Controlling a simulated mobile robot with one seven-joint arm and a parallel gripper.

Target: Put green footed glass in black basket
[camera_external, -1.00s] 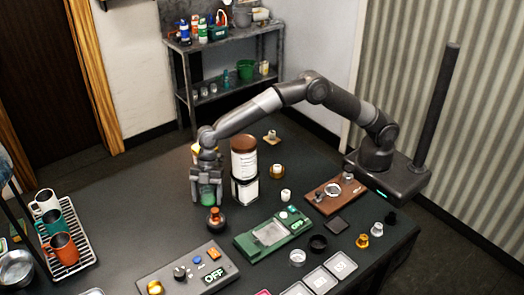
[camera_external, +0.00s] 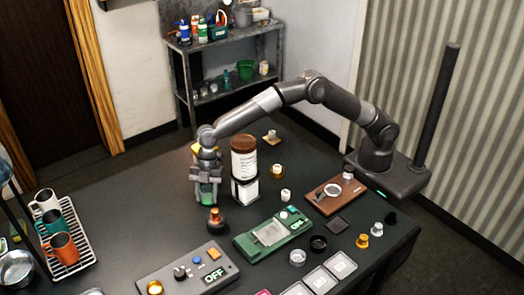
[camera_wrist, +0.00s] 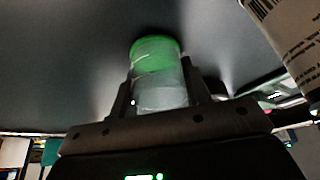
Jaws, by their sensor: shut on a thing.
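The green footed glass (camera_wrist: 156,52) is between the two fingers of my gripper (camera_wrist: 160,95) in the wrist view. Its bright green end points away from the gripper, and its body is clear. In the external view my gripper (camera_external: 206,190) is shut on the glass (camera_external: 206,198), beside the tall brown-lidded container. The fingers partly hide the glass there. I cannot tell whether the glass touches the table. I cannot make out a black basket for certain in either view.
The brown-lidded container (camera_external: 244,165) stands close to the right of my gripper. A wire rack (camera_external: 84,262) with mugs is at the left. Green (camera_external: 258,248) and grey (camera_external: 188,283) devices are in front. The table's back left is clear.

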